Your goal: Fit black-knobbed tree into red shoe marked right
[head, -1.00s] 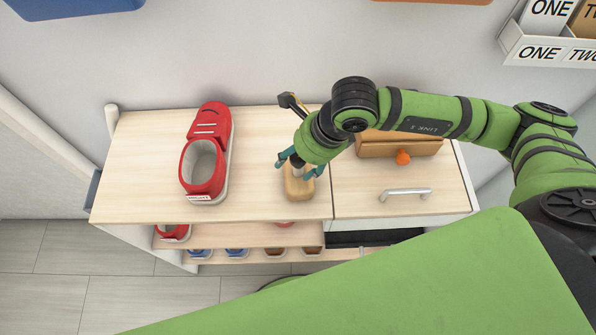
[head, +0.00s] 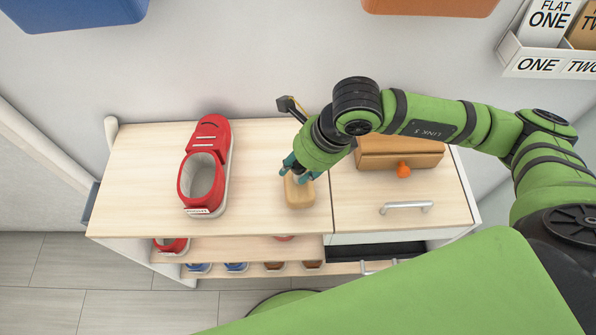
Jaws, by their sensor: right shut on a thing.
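A red shoe (head: 209,148) with a grey lining stands on the left part of the wooden cabinet top, its opening facing up and toward the front. A label at its heel is too small to read. My right gripper (head: 297,172) points down to the right of the shoe. It is shut on a light wooden shoe tree (head: 299,193), which is at the cabinet top. The fingers hide the tree's upper part, so its knob colour cannot be seen. I cannot tell whether the tree touches the surface. My left gripper is not in view.
A wooden box with an orange knob (head: 403,170) sits at the back right, above a drawer with a metal handle (head: 406,207). Lower shelves hold another red shoe (head: 171,245) and several blue and brown items. Bare cabinet top (head: 255,170) lies between shoe and gripper.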

